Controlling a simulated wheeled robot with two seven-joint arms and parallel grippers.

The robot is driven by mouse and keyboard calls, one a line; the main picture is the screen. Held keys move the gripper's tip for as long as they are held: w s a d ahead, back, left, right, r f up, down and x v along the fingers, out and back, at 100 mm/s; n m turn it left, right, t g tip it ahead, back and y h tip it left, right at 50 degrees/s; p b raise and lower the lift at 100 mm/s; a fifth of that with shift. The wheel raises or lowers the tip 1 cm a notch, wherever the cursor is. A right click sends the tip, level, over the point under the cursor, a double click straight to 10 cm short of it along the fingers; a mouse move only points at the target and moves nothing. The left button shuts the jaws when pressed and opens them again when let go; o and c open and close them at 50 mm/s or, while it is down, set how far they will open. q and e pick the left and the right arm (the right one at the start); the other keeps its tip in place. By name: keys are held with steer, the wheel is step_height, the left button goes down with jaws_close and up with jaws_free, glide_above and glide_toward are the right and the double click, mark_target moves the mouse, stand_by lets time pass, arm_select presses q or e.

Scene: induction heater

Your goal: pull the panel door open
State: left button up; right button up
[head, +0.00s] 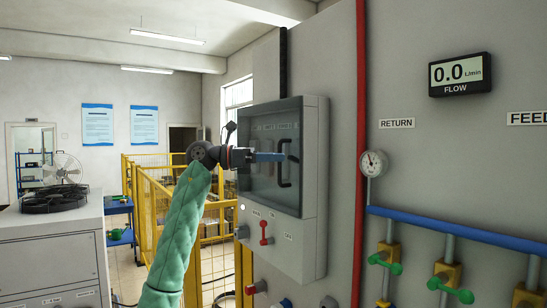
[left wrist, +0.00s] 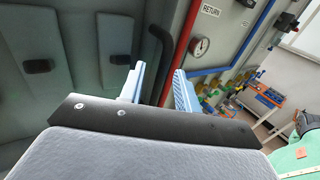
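The panel door (head: 262,190) is a dark glazed door on a grey wall cabinet in the head view, and it looks shut. Its handle (head: 286,172) is a black upright bar on the door's right side. My left gripper (head: 272,157) reaches in from the left in front of the door, its blue fingers pointing at the handle. In the left wrist view the fingers (left wrist: 160,88) are apart, with the dark handle (left wrist: 160,55) showing in line with the gap between them. I cannot tell whether the fingers touch it. My right gripper is not in view.
A red switch (head: 264,232) and other controls sit below the door. A red pipe (head: 361,120), a gauge (head: 373,163) and a blue pipe (head: 450,226) are to the right. A yellow fence (head: 150,200) stands behind my arm.

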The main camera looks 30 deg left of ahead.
arm_select(q)
jaws_close()
steer(key=shift+s, duration=0.1)
